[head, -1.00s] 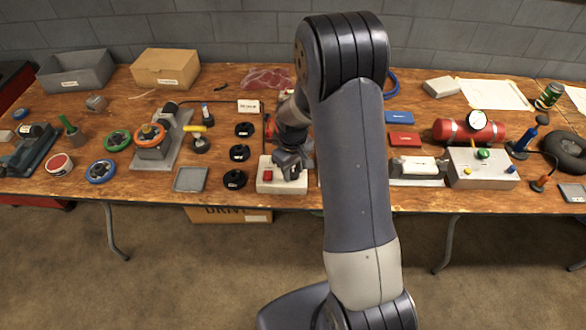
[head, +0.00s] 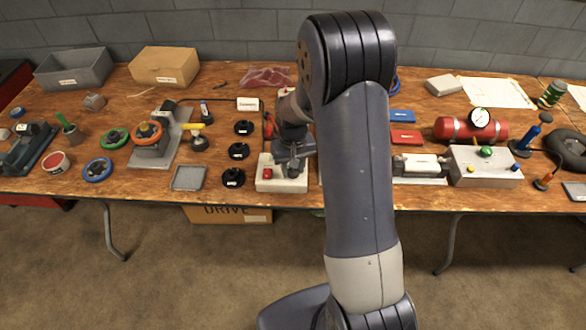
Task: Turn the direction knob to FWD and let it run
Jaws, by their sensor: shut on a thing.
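A white control box (head: 282,186) stands near the front edge of the table, with a red button (head: 266,173) on its left side. My gripper (head: 292,170) is down on top of the box, right of the red button. It is shut on the direction knob, which it hides almost entirely. The knob's pointer and the FWD marking cannot be made out. My forearm covers the area just right of the box.
Three black knobs (head: 239,151) stand left of the box, beside a grey tray (head: 188,178). A grey machine with an orange ring (head: 149,132) is further left. A red tank (head: 470,129) and a grey box with a green button (head: 485,167) are on the right.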

